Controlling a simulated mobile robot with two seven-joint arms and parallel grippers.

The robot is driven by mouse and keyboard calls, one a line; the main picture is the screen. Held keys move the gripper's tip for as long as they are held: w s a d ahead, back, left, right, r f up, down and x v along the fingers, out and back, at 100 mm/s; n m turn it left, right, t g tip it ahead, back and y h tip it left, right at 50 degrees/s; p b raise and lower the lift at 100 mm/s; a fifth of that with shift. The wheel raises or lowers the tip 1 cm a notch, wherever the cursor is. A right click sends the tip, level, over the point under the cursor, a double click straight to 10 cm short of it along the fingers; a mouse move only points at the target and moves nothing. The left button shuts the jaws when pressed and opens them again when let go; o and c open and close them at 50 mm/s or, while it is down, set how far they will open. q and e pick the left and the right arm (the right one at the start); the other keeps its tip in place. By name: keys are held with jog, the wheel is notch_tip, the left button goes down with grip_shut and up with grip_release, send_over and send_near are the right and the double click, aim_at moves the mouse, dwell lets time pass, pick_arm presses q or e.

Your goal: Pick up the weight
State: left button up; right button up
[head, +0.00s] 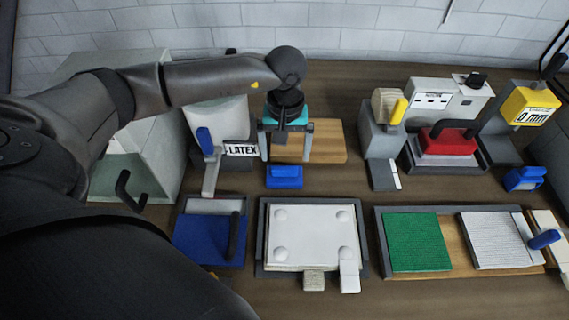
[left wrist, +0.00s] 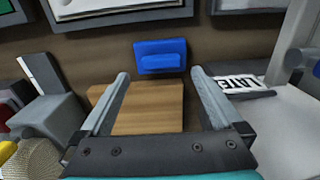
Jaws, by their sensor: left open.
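No label marks the weight. A red block with a black handle (head: 447,139) sits on a grey and white base at the back right, and it could be the weight. My left gripper (head: 286,152) is open and empty, pointing down over the wooden board (head: 328,143). A small blue block (head: 285,177) lies just in front of it. In the left wrist view, the blue block (left wrist: 160,56) shows beyond the open fingertips (left wrist: 160,76), apart from them. My right gripper is not in view.
Along the front are a blue pad (head: 205,240), a tray with a white sheet (head: 315,235) and a tray with a green mat (head: 415,243). A yellow gauge (head: 530,105) and another blue block (head: 524,179) are at right.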

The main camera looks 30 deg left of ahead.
aim_at(285, 167)
pick_arm(q)
jog(key=shift+f, duration=0.55)
notch_tip(285, 167, down, 5)
jog(key=b, duration=0.3)
jog(key=shift+a+r, duration=0.15)
jog(key=shift+r, duration=0.05)
jog(key=shift+r, duration=0.1)
jog(key=shift+c, duration=0.6)
grip_shut()
jog(key=shift+w+r, duration=0.1)
jog(key=shift+w, duration=0.05)
